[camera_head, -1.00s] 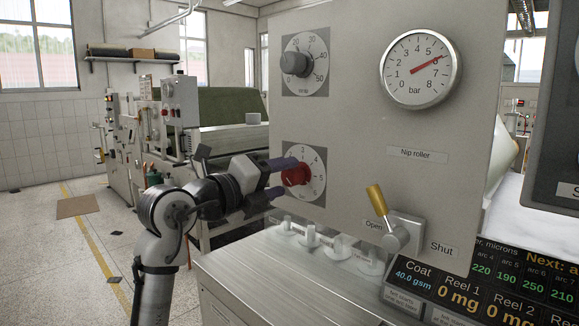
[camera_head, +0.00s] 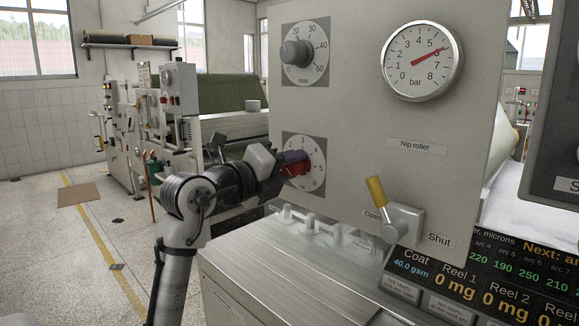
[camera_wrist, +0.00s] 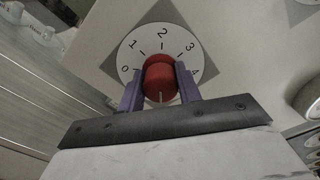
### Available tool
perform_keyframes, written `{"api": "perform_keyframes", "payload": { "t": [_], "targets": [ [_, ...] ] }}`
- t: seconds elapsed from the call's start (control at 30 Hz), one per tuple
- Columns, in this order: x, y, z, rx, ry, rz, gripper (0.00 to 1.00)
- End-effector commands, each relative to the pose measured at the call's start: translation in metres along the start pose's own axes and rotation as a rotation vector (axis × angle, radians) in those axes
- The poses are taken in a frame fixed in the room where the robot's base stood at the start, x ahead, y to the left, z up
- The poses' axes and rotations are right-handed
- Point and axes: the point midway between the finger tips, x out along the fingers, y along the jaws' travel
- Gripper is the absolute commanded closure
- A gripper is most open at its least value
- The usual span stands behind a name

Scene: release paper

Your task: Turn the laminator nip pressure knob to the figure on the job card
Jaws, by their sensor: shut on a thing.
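The red knob (camera_head: 300,168) sits on a white dial (camera_head: 317,158) low on the grey panel, with the figures 3, 4 and 5 showing in the head view. In the wrist view, the red knob (camera_wrist: 159,80) is at the centre of the dial (camera_wrist: 130,53), with figures 0 to 4 around it. My gripper (camera_head: 296,163) is shut on the knob, one purple finger on each side. A pale line shows on the knob's near side; I cannot tell which figure it marks. No job card can be made out.
A round bar gauge (camera_head: 423,60) has its red needle near 6. A yellow-handled lever (camera_head: 376,191) stands right of the red knob, between Open and Shut labels. A metal cabinet top (camera_head: 290,262) lies below.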

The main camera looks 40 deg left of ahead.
Motion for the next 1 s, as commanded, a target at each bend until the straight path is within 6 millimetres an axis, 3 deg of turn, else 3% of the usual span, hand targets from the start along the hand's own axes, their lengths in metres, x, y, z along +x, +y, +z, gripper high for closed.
{"api": "perform_keyframes", "payload": {
  "t": [0.37,1.0],
  "targets": [
    [0.0006,0.0020,-0.0016,-0.107,0.002,0.000,0.89],
    [0.0006,0.0026,-0.0019,-0.680,0.004,0.000,0.89]
  ]
}}
